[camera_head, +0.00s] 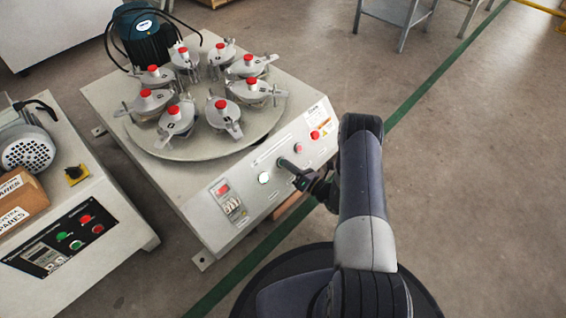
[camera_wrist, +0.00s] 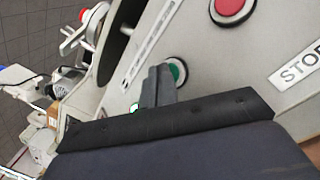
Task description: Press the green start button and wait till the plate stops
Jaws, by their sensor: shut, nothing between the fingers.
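The green start button (camera_wrist: 181,71) is on the sloped front panel of the machine, partly hidden behind my fingers in the wrist view. My gripper (camera_wrist: 163,72) is shut and empty, its fingertips over the button's left side. I cannot tell whether they touch or press it. The round plate (camera_head: 170,152) lies on the machine's top and carries several metal holders with red knobs. One frame does not show whether it turns.
A red button (camera_wrist: 232,6) with a STOP label sits close by my fingers. A further red knob (camera_head: 315,134) is at the panel's right end. Another control cabinet (camera_head: 105,200) stands left.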

